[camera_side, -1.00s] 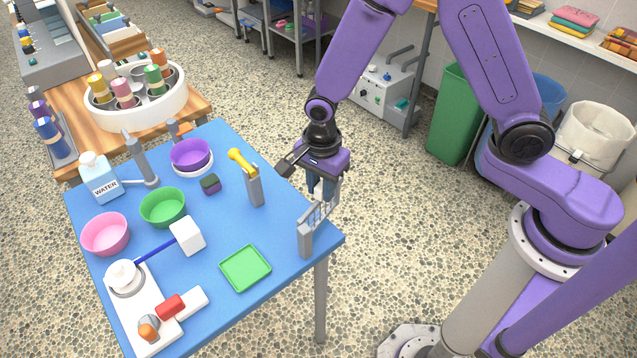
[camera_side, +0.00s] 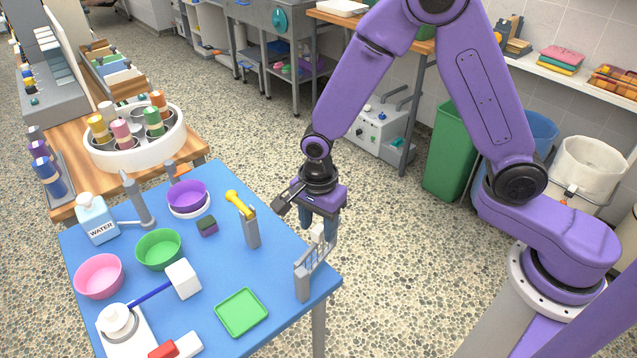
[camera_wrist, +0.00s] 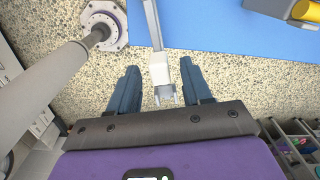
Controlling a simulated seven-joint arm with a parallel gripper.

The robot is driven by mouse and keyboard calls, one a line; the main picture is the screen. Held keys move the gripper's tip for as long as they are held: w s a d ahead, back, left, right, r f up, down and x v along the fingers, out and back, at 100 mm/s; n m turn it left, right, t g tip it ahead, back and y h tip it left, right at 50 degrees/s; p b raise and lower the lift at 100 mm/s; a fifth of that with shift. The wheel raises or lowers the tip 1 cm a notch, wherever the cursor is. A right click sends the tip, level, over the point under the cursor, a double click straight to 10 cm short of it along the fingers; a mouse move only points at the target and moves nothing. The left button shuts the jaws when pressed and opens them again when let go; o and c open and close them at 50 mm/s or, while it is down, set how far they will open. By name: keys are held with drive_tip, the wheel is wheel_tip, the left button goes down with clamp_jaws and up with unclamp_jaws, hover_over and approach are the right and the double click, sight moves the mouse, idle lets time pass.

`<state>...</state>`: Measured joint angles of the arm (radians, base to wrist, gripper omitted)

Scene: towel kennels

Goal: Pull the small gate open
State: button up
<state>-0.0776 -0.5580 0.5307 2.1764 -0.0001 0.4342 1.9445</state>
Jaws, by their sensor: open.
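The small gate (camera_side: 316,260) is a grey barred panel beside a grey post (camera_side: 302,284) at the right edge of the blue table. A pale block (camera_side: 318,233) sits at its upper far end. My gripper (camera_side: 319,225) is open and points down over that end. In the wrist view the gate's top rail (camera_wrist: 152,25) runs from the top edge to the pale block (camera_wrist: 159,70). The block lies between the spread fingers of my gripper (camera_wrist: 160,72), with a gap on each side. The lower bars are mostly hidden in the wrist view.
On the blue table (camera_side: 215,260), a yellow-topped grey post (camera_side: 249,227) stands left of the gate. A green tray (camera_side: 241,312) lies in front of that post. Bowls and a water carton (camera_side: 97,219) are further left. Open floor lies right of the table.

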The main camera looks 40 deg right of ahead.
wheel_tip(320, 180, up, 16)
idle(0.5)
drive_tip(key=shift+s+d, duration=0.1)
drive_tip(key=s+d+n, duration=0.7)
drive_tip(key=s+n, duration=0.3)
drive_tip(key=n, duration=0.3)
drive_tip(key=s+d+f+n, duration=0.1)
drive_tip(key=s+d+n, duration=0.5)
drive_tip(key=s+n, duration=0.5)
drive_tip(key=n, duration=0.3)
drive_tip(key=shift+s+d+f+n, duration=0.25)
drive_tip(key=shift+s+d+n, duration=0.05)
drive_tip(key=shift+d, duration=0.1)
drive_tip(key=shift+w, duration=0.1)
